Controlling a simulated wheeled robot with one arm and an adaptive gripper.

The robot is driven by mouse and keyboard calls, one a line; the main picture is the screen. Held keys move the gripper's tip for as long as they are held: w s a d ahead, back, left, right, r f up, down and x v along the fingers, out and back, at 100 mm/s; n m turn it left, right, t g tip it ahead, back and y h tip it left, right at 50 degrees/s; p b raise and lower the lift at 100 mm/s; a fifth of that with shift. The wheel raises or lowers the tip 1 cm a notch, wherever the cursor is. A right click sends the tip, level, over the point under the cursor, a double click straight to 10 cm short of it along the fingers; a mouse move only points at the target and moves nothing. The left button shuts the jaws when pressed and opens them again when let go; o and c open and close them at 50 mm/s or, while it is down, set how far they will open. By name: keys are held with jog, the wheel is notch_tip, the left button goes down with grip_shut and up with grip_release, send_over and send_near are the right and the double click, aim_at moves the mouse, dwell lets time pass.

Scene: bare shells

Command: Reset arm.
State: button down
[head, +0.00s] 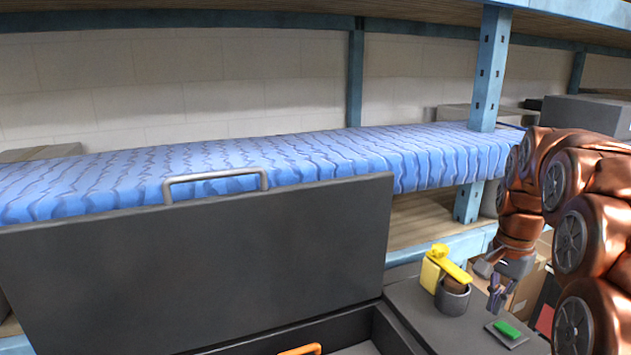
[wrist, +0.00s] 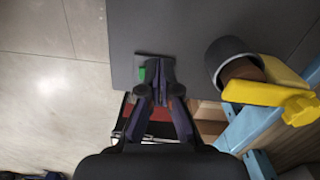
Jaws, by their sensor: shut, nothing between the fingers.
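My gripper (head: 497,296) hangs at the end of my copper-coloured arm, over the right side of a dark grey surface (head: 415,300). It is shut with nothing between the fingers. In the wrist view, my gripper's fingertips (wrist: 160,72) are together and partly cover a small green thing (wrist: 141,74) on a grey square. The green thing (head: 507,328) shows better in the head view, just below and right of the gripper. A grey cup (head: 453,301) holding brown and yellow things (head: 449,264) stands left of the gripper, apart from it.
An open dark box with a raised lid (head: 200,260) and metal handle is at the left, with an orange handle (head: 300,350) low in front. Behind is a blue-framed shelf (head: 489,70) with a blue wavy-patterned cover (head: 270,155). Cardboard boxes (head: 527,290) stand behind the gripper.

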jog(key=s+a+f+n, duration=0.2)
jog(key=s+a+n, duration=0.4)
jog(key=s+a, duration=0.7)
jog(key=s+a+f+n, duration=0.2)
jog(key=s+a+n, duration=0.1)
jog(key=s, duration=0.4)
jog(key=s+a+f+n+g, duration=0.1)
jog(key=s+a+f+n, duration=0.1)
jog(key=s, duration=0.5)
jog(key=shift+s+a+f+n+g+p, duration=0.35)
jog(key=shift+a+f+n+p, duration=0.1)
jog(key=shift+f+n, duration=0.1)
